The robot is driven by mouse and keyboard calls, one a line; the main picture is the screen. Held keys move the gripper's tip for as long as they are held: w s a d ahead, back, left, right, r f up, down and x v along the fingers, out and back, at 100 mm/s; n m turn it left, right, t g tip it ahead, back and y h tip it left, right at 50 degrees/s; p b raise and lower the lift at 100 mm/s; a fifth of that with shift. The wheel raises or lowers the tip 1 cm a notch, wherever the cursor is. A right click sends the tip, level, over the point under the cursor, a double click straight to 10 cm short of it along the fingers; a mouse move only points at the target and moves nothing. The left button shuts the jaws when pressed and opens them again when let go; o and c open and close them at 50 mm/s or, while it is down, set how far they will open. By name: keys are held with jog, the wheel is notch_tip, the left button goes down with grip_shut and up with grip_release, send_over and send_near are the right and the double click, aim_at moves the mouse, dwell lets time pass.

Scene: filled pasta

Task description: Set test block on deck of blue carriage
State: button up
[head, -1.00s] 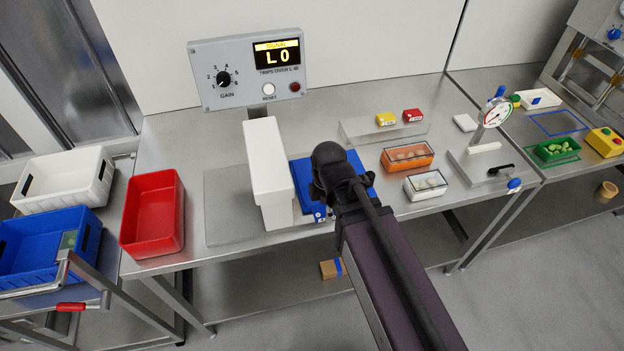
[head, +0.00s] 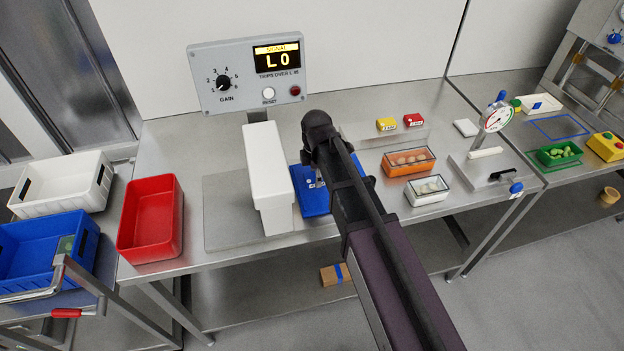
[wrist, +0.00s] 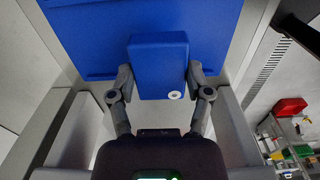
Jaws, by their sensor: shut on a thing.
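The blue carriage (head: 317,203) sits on the metal plate, just right of the white upright housing. My arm partly covers it. My gripper (wrist: 162,84) is over the carriage, shut on a blue block-shaped piece (wrist: 158,60) with a white round mark. Broad blue surface (wrist: 90,28) shows behind this piece in the wrist view. I cannot tell whether the piece is part of the carriage or separate. A small yellow block (head: 387,124) and a small red block (head: 413,120), both with labels, stand on a low rack right of my arm. I cannot tell which block is the test block.
The white housing (head: 268,180) stands close left of the carriage, below a display panel (head: 250,72) reading L0. A red bin (head: 150,220) is farther left. An orange tray (head: 408,162), a clear tray (head: 427,190) and a dial gauge stand (head: 495,120) are right.

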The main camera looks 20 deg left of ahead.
jog(key=shift+w, duration=0.15)
jog(key=shift+w+a+f, duration=0.1)
jog(key=shift+w+a, duration=0.25)
jog(key=shift+w, duration=0.15)
jog(key=shift+w+f+b, duration=0.15)
jog(key=shift+f+b, duration=0.15)
jog(key=shift+b, duration=0.1)
notch_tip(320, 180, down, 3)
jog(key=b, duration=0.3)
jog(key=shift+f, duration=0.1)
jog(key=o, duration=1.1)
jog(key=shift+o, duration=0.2)
notch_tip(320, 180, up, 12)
jog(key=p, duration=1.2)
jog(key=shift+r, duration=0.2)
